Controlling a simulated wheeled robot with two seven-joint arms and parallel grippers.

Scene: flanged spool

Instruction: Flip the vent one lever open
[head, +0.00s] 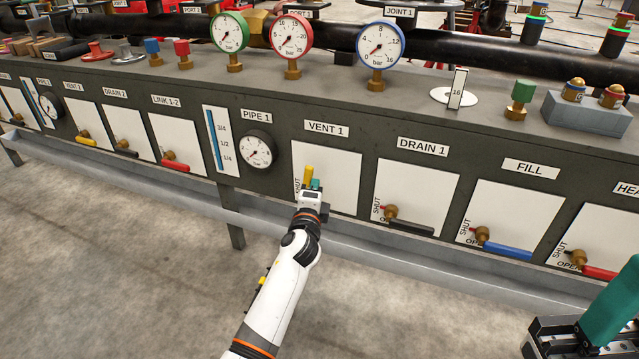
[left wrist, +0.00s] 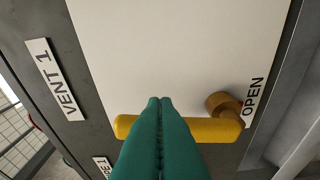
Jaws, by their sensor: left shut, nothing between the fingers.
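The vent one lever is a yellow handle (head: 308,175) on the white panel under the VENT 1 label (head: 327,128). It stands upright, beside the SHUT marking, unlike the neighbouring levers, which lie sideways. In the left wrist view the yellow handle (left wrist: 213,130) runs across the picture from its brass pivot (left wrist: 222,103), near the OPEN marking (left wrist: 252,95). My left gripper (head: 316,185) is at the lever, its teal fingers (left wrist: 160,104) shut together and crossing in front of the handle. Whether they touch it cannot be told. My right gripper (head: 612,305) shows only partly at the lower right edge.
The drain 1 black lever (head: 410,228), fill blue lever (head: 507,251) and pipe 1 gauge (head: 258,150) are on the same panel front. A grey trough (head: 370,238) runs along below. Gauges and pipes stand on top. Floor in front is clear.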

